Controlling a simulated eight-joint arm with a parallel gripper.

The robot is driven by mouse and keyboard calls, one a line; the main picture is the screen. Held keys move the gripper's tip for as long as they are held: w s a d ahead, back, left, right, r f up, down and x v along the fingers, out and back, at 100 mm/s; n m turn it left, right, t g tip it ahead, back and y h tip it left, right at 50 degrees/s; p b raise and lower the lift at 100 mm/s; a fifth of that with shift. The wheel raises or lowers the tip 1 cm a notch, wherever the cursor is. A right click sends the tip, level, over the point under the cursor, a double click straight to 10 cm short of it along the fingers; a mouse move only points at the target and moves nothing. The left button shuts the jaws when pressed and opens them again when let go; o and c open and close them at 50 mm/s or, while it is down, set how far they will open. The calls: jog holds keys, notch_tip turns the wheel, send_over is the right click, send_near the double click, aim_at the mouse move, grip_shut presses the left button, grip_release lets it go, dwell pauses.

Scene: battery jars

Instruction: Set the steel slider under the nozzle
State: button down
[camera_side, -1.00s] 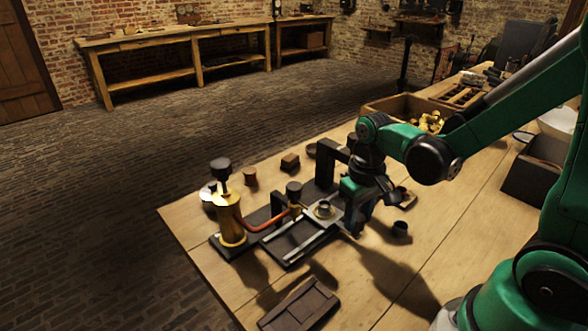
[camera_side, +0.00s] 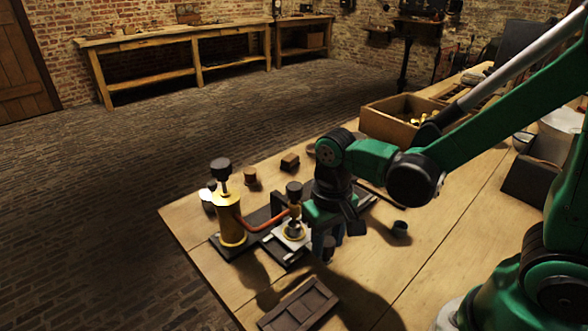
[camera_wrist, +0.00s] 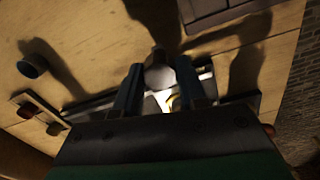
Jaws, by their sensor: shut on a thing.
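The steel slider (camera_side: 291,238) is a bright plate on the dark rail base (camera_side: 273,258). A round ringed piece (camera_side: 294,229) sits on it. The nozzle (camera_side: 294,200) is a dark-topped brass fitting just above this ringed piece; exact alignment cannot be told. My gripper (camera_side: 328,246) is at the slider's right end, pointing down. In the wrist view, my gripper (camera_wrist: 160,88) has its two fingers on either side of a rounded grey knob (camera_wrist: 158,74), shut on it. Bright metal of the slider shows between the fingers. My wrist hides part of the rail.
A brass pump (camera_side: 232,222) stands left of the rail, joined to the nozzle by a red pipe (camera_side: 267,223). A dark tray (camera_side: 299,304) lies in front. Small blocks (camera_side: 289,161) and a wooden box (camera_side: 390,122) are behind.

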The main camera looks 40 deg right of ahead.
jog(key=shift+a, duration=0.3)
jog(key=shift+c, duration=2.4)
grip_release()
jog(key=shift+d, duration=0.1)
jog(key=shift+r, duration=2.8)
jog(key=shift+w+d+r+n+t, duration=0.1)
jog(key=shift+d+r+n+t, duration=0.45)
jog(key=shift+t, duration=0.65)
jog(key=shift+w+d+r+n+t, duration=0.1)
jog(key=shift+d+r+n+t, duration=0.15)
jog(key=shift+d+r+t, duration=0.75)
jog(key=shift+w+d+r+n+t, duration=0.1)
jog(key=shift+d+r+n+t, duration=0.3)
jog(key=shift+t, duration=1)
